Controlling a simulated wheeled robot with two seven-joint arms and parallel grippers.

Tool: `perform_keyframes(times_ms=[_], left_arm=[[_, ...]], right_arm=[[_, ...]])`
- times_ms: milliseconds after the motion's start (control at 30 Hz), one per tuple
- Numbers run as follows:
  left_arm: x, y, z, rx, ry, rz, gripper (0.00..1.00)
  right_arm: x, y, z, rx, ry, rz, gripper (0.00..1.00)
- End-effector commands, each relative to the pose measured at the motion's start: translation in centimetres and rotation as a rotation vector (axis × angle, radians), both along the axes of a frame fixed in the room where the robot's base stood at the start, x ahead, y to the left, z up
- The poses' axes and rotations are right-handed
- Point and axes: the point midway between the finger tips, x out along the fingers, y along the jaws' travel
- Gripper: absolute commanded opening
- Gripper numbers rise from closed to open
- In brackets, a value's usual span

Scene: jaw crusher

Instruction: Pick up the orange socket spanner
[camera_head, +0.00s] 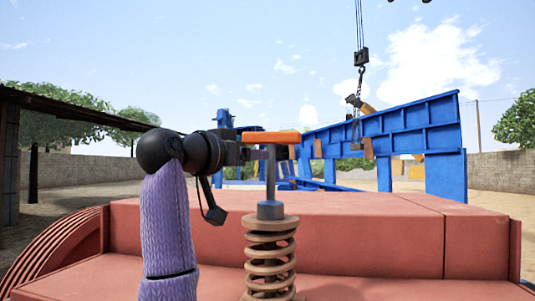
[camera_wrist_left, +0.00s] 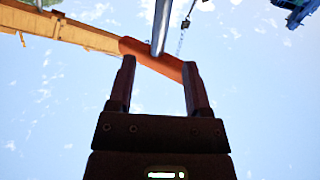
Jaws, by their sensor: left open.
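The orange socket spanner (camera_head: 271,171) stands upright, its grey shaft ending in a dark socket on top of a coil spring. Its orange crossbar handle is at the top. In the left wrist view the orange handle (camera_wrist_left: 152,56) lies aslant across the gap at the fingertips, with the grey shaft beyond it. My left gripper (camera_head: 250,153) comes in from the left, beside the shaft just below the handle. In the left wrist view the left gripper (camera_wrist_left: 159,64) is open, its two fingers apart. I cannot tell whether either finger touches the handle. My right gripper is not in view.
The brown coil spring (camera_head: 270,258) stands in front of the red machine body (camera_head: 350,233). A blue steel frame (camera_head: 400,130) stands behind it. A crane hook (camera_head: 361,57) hangs on cables above. The air around the handle looks mostly clear.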

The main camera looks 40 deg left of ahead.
Motion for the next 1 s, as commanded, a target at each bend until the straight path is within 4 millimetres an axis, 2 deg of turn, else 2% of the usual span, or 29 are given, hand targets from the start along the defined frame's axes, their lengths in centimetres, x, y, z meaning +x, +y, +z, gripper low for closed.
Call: perform_keyframes(times_ms=[33, 133, 267, 400, 467, 700, 733, 1000], left_arm=[[1.2, 0.0, 0.5, -0.001, 0.008, -0.003, 0.64], [2.9, 0.1, 0.4, -0.001, 0.004, -0.004, 0.64], [3.7, 0.2, -0.1, 0.0, 0.003, -0.002, 0.64], [3.6, 0.2, -0.2, 0.001, 0.002, -0.001, 0.64], [3.6, 0.2, -0.2, 0.001, 0.002, -0.001, 0.54], [3.6, 0.2, -0.2, 0.0, 0.002, -0.001, 0.03], [3.6, 0.2, -0.2, 0.001, 0.002, -0.001, 0.0], [3.6, 0.1, -0.1, 0.001, 0.002, -0.001, 0.0]], right_arm=[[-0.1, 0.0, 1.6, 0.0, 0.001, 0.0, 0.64], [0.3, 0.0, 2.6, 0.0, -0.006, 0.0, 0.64], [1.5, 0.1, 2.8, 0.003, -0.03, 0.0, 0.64], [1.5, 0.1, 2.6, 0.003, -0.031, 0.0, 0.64], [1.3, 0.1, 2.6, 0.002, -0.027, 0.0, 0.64], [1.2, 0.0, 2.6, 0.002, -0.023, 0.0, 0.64], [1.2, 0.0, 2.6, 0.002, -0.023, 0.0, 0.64], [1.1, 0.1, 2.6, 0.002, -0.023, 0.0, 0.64]])
